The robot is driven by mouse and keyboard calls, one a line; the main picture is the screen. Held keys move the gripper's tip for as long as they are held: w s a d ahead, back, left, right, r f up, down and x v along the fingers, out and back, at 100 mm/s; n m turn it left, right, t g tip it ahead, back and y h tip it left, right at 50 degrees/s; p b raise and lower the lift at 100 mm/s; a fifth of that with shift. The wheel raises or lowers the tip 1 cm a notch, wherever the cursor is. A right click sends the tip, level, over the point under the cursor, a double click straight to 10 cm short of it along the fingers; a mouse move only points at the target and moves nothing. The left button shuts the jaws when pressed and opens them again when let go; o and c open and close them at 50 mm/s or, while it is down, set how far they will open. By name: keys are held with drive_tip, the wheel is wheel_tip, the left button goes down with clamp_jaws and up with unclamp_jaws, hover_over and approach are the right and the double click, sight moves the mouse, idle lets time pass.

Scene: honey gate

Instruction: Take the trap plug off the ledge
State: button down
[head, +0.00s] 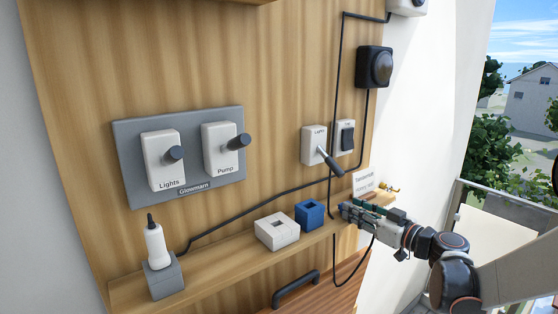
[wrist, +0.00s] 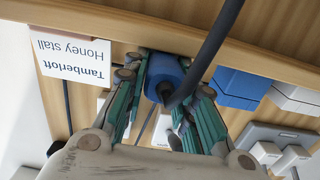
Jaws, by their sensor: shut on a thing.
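The trap plug appears to be the blue round plug (wrist: 160,68) with a black cable end, seen in the wrist view between my fingers. My gripper (head: 345,211) is shut on it at the right part of the wooden ledge (head: 215,262). The gripper's green-sided fingers (wrist: 165,82) lie on both sides of the plug in the wrist view. In the head view the fingers hide the plug. I cannot tell whether it touches the ledge. A blue block with an opening (head: 309,213) stands on the ledge just left of my gripper.
A white block (head: 277,231) and a white plug (head: 155,246) in a grey block (head: 163,278) stand further left on the ledge. A small sign (head: 363,184) and brass piece (head: 391,188) are behind my gripper. A black cable (head: 340,283) loops below the ledge near a dark handle (head: 296,289).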

drive_tip(key=b+v, duration=0.1)
drive_tip(key=v, duration=0.8)
drive_tip(key=shift+f, duration=0.55)
idle(0.7)
